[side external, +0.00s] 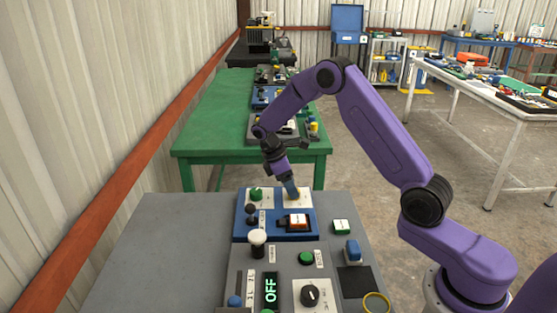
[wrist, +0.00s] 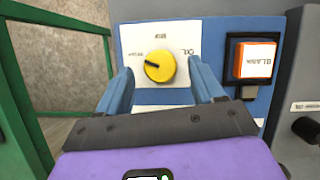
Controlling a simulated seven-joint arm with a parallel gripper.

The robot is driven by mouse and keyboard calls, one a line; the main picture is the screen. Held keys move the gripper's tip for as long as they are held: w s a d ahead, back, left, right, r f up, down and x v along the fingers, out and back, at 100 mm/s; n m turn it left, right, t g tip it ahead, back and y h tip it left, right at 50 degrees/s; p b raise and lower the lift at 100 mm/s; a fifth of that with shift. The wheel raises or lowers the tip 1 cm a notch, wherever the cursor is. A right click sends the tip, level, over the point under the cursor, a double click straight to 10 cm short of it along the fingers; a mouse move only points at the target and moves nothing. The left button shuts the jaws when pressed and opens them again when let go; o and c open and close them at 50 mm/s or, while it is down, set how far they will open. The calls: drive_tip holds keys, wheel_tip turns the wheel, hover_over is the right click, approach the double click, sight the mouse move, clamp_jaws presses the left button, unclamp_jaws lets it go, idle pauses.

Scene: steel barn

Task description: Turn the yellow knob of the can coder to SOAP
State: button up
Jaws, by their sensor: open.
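The yellow knob (wrist: 159,66) sits on a white label plate (wrist: 182,45) on the can coder's blue panel. Its dark pointer line points left in the wrist view. The plate's words appear turned over; one at the upper right looks like OIL, and the others are too small to read surely. My gripper (wrist: 160,82) is open, with one blue finger to each side of the knob, apart from it. In the side view my gripper (side external: 291,190) points down at the right-hand white plate on the blue coder box (side external: 273,228); the knob is hidden there.
An orange-and-white lit button (wrist: 254,60) stands right of the plate. A green knob (side external: 256,195) and a black knob (side external: 251,208) are at the box's left. A grey panel (side external: 283,259) with a display stands in front. A green table (side external: 215,130) lies behind.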

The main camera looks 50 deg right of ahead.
drive_tip(key=v, duration=1.6)
drive_tip(key=s+a+r+n+t+y, duration=0.1)
drive_tip(key=s+a, duration=0.5)
drive_tip(key=s, duration=0.3)
drive_tip(key=s+a+n+t+y, duration=0.1)
drive_tip(key=s+a+t, duration=0.1)
drive_tip(key=s+a, duration=0.55)
drive_tip(key=s+d+f+y, duration=0.1)
drive_tip(key=s+d, duration=0.1)
drive_tip(key=s, duration=0.9)
drive_tip(key=s+d+f+y, duration=0.1)
drive_tip(key=s+d+f, duration=0.1)
drive_tip(key=s, duration=0.9)
drive_tip(key=shift+s+d+f, duration=0.2)
drive_tip(key=shift+d+f, duration=0.05)
drive_tip(key=shift+d, duration=0.55)
